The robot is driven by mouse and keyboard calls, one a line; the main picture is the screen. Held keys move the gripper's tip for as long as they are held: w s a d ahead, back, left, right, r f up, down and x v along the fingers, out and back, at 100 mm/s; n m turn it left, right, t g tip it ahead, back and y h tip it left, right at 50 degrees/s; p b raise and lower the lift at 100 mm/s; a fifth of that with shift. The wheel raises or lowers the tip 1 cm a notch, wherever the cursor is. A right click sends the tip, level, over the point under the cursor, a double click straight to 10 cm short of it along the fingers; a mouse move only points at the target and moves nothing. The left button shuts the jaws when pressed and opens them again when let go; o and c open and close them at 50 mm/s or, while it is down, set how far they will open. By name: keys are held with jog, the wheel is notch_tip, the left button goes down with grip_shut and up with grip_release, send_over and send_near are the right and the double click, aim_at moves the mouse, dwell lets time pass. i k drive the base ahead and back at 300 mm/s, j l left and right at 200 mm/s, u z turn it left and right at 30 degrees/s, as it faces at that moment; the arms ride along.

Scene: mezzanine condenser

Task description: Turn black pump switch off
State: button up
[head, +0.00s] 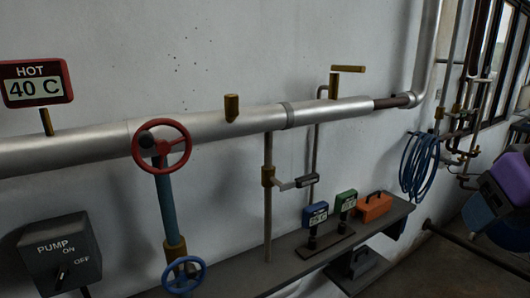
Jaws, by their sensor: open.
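The black pump switch box (38,265) is at the lower left, with its lower part close to the picture's bottom edge. It is marked PUMP, ON and OFF. Its small dark knob (61,277) has a light mark that seems to point up, nearer ON than OFF, but it is small and hard to read. My gripper's fingers do not show. A purple and dark part at the right edge looks like part of my arm, far from the switch box.
A silver pipe (90,143) runs along the wall above the switch box. A red valve wheel (183,143) and a blue wheel (203,273) are right of the box. A dark shelf (240,279) holds small displays and an orange box (374,207). A blue hose (420,165) hangs farther right.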

aim_at(62, 272)
jog(key=u, duration=1.65)
jog(key=i+l, duration=0.2)
jog(key=l, duration=0.15)
jog(key=i+l, duration=0.15)
jog(key=l, duration=0.15)
jog(key=i+l, duration=0.2)
jog(key=l, duration=0.15)
jog(key=u, duration=0.05)
